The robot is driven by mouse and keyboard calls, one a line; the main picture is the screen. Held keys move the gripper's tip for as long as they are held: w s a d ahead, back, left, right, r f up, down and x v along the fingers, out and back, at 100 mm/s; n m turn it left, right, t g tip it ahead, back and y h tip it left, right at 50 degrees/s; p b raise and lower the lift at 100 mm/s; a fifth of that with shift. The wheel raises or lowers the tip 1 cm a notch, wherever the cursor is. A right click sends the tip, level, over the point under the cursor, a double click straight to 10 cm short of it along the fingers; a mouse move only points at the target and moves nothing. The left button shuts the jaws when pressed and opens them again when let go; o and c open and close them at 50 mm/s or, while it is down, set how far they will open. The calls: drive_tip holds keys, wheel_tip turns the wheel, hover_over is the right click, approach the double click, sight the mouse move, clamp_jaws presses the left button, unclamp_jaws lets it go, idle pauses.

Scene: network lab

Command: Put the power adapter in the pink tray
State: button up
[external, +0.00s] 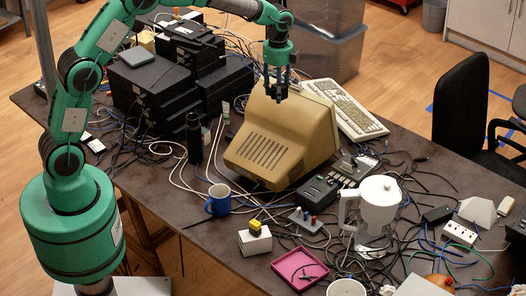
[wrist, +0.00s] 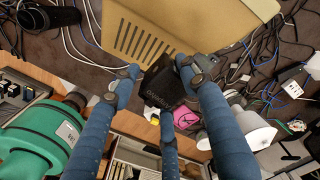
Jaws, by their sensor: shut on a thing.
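My gripper (external: 278,92) is above the beige monitor in the external view. In the wrist view my blue fingers (wrist: 160,85) are closed around a black block with faint lettering, which looks like the power adapter (wrist: 163,82). In the external view the block is hard to make out between the dark fingers. The pink tray (external: 300,281) lies at the front edge of the table, well below and to the right of my gripper. It holds a small dark item. A pink patch of the tray (wrist: 184,118) shows beyond the block in the wrist view.
The beige monitor (external: 270,140) stands under my gripper. A white jug (external: 379,205), a blue mug (external: 218,200) and a white box with a yellow block (external: 255,241) stand near the tray. Cables cover much of the table. Another black block (external: 437,214) lies at right.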

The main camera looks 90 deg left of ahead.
drive_tip(key=w+d+m, duration=0.2)
drive_tip(key=w+d, duration=0.1)
drive_tip(key=d, duration=0.8)
drive_tip(key=w+d+m, duration=0.1)
drive_tip(key=w+d, duration=0.2)
drive_tip(key=d, duration=0.8)
drive_tip(key=m, duration=0.4)
hover_over(300, 269)
wheel_tip(300, 269, down, 25)
drive_tip(key=shift+d+f, duration=0.1)
drive_tip(key=shift+f, duration=0.45)
drive_tip(key=shift+f, duration=3.15)
drive_tip(key=shift+f+b, duration=0.3)
drive_tip(key=shift+f, duration=1.55)
